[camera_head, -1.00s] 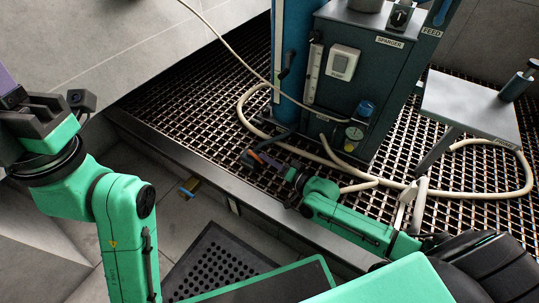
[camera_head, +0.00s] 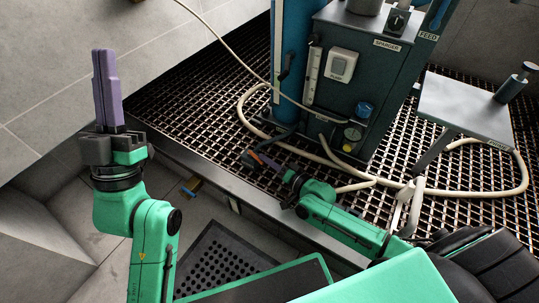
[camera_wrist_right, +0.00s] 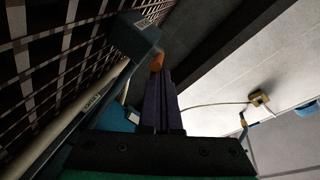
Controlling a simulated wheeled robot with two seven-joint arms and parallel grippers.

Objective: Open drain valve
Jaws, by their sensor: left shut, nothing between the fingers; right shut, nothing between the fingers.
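A small orange piece (camera_head: 257,158), which looks like the drain valve's handle, sits beside a dark grey-blue block (camera_head: 248,162) low on the grating in front of the flotation cell. My right gripper (camera_head: 266,161) is shut, with its purple fingers pointing at the orange piece. In the right wrist view the orange piece (camera_wrist_right: 157,62) is at the tips of the shut fingers (camera_wrist_right: 160,75), next to the grey-blue block (camera_wrist_right: 137,38); I cannot tell whether they touch. My left gripper (camera_head: 104,52) is shut and empty, fingers upright, at the left, far from the valve.
The flotation cell (camera_head: 385,90) has a gauge, a white switch (camera_head: 342,64) and a sparger label. A cream hose (camera_head: 240,105) loops over the grating (camera_head: 190,120) around its base. A small side table (camera_head: 470,103) stands right. A metal edge (camera_head: 225,183) borders the grating.

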